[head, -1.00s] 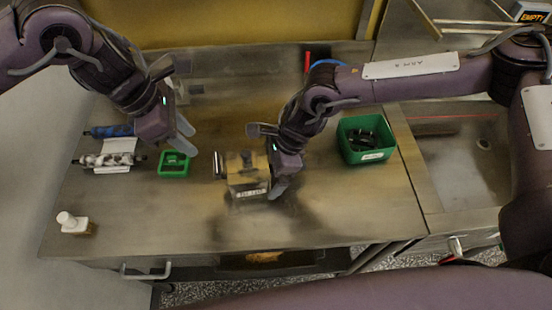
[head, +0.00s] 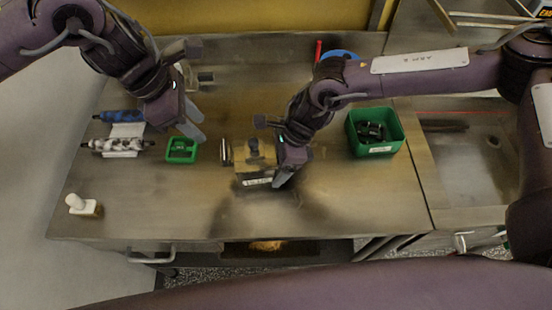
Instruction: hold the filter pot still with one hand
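The filter pot appears to be the box-shaped, brass-coloured block (head: 251,160) with a white label low on its front and a dark knob on top. It stands upright on the steel bench, in the middle of the head view. My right gripper (head: 284,180) is at the pot's right side, pointing down, with one finger showing by its front right corner. Its other finger is hidden, so I cannot tell whether it grips the pot. My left gripper (head: 192,122) is empty, above the bench to the pot's upper left, with its two fingers apart.
A small green tray (head: 168,157) lies left of the pot, beside a metal cylinder (head: 225,152). A green bin (head: 400,138) with dark parts stands right. Rollers (head: 95,146) and a white-capped bottle (head: 82,206) are at left. The front middle of the bench (head: 200,215) is clear.

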